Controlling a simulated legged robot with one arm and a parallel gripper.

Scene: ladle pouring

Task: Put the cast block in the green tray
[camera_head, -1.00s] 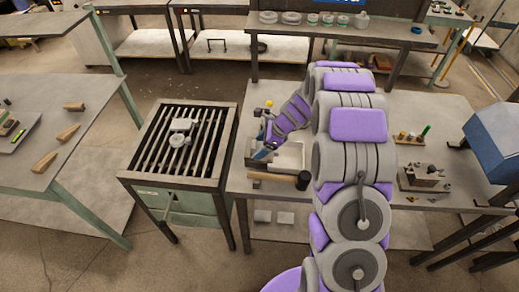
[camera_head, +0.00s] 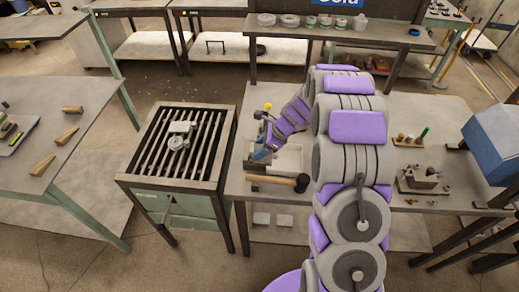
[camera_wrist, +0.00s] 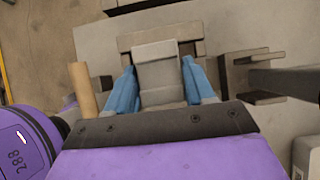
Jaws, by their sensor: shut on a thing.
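My gripper (camera_wrist: 158,72) has two blue fingers, shut on a grey block (camera_wrist: 157,52) that sits between them in the wrist view. I take this for the cast block. I cannot make out a green tray in either view.
A mallet with a wooden handle and black head (camera_head: 301,183) lies at the bench's front edge. A slatted table (camera_head: 160,165) with a grey casting (camera_head: 180,135) stands left.

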